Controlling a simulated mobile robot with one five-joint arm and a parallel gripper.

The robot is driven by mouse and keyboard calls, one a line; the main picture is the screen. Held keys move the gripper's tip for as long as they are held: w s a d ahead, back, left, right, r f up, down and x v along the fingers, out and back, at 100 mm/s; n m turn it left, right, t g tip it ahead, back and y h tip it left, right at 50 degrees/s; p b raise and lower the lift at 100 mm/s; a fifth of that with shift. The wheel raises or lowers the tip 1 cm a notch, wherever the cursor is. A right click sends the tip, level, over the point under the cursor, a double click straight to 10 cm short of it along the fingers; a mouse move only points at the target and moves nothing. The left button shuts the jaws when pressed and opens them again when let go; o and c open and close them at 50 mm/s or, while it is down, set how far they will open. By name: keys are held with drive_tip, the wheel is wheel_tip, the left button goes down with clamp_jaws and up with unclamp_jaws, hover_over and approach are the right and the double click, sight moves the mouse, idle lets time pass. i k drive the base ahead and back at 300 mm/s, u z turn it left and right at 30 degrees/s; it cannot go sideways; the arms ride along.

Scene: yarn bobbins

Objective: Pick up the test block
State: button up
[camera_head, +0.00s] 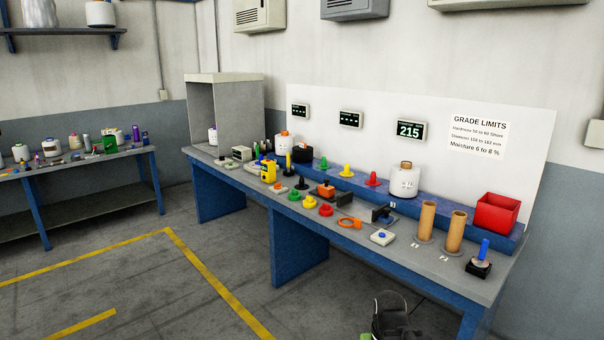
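I cannot tell for sure which object is the test block. A black block with a blue upright piece (479,265) stands near the bench's right end. Dark parts of my arm and gripper (391,316) show at the bottom edge, in front of the bench and apart from everything on it. The fingers are not clear, so I cannot see whether they are open or shut.
Two brown tubes (440,229), a red bin (496,212) and a white bobbin (404,181) stand at the bench's right part. An orange ring (349,223) and coloured cones lie further left. A side table (75,163) stands far left. The floor (145,255) between is clear.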

sight(302, 153)
drive_tip(key=u, duration=0.3)
drive_tip(key=i, duration=0.8)
drive_tip(key=u, duration=0.8)
drive_tip(key=i, duration=4.5)
drive_tip(key=z, duration=0.6)
drive_tip(key=k, duration=0.8)
drive_tip(key=z, duration=0.3)
drive_tip(key=i, duration=0.7)
drive_tip(key=u, duration=0.05)
